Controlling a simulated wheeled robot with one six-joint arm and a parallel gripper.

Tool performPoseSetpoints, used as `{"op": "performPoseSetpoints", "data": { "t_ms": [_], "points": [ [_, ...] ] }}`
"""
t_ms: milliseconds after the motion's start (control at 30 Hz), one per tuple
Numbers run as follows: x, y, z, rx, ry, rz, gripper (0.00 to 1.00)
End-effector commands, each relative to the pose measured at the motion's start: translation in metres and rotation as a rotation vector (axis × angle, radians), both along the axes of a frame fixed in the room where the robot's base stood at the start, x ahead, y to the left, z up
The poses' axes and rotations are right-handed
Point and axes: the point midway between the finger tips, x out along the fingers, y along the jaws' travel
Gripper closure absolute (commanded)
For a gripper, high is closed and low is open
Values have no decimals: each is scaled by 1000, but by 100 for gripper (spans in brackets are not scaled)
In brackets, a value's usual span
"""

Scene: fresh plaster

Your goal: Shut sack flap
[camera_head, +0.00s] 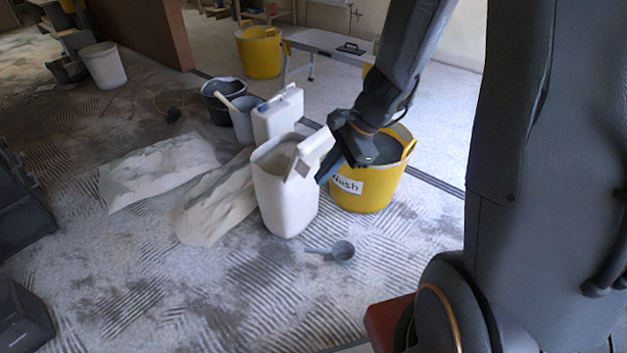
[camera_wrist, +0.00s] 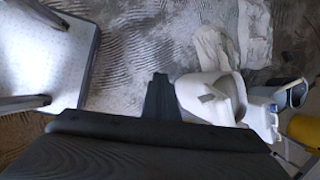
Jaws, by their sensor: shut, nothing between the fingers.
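A white, open-topped sack (camera_head: 285,205) stands upright on the floor in the middle of the head view. Its pale flap (camera_head: 314,147) sticks up at a slant at the right of the mouth, not lying over the opening. My gripper (camera_head: 324,174) is shut and empty beside the flap, on the sack's right, its tips pointing down and left. In the wrist view, my gripper (camera_wrist: 160,82) is just left of the sack (camera_wrist: 213,90). I cannot tell whether it touches the sack or flap.
A yellow bucket (camera_head: 363,191) marked "Wash" stands close behind my gripper. A white jerrycan (camera_head: 278,118) and grey buckets stand behind the sack. Two flat pale bags (camera_head: 160,168) lie to the left. A grey scoop (camera_head: 342,250) lies in front. The front floor is mostly clear.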

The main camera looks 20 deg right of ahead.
Motion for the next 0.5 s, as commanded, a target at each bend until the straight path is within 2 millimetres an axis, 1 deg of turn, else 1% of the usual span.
{"op": "performPoseSetpoints", "data": {
  "t_ms": [33, 100, 200, 333, 400, 500],
  "points": [
    [22, -9, -26, 48, 26, -151, 100],
    [48, -22, -48, 112, 55, -357, 100],
    [79, -42, -78, 192, 90, -615, 100],
    [107, -67, -106, 269, 122, -861, 100],
    [115, -77, -116, 297, 132, -948, 100],
    [122, -84, -124, 319, 141, -1016, 100]
  ]
}}
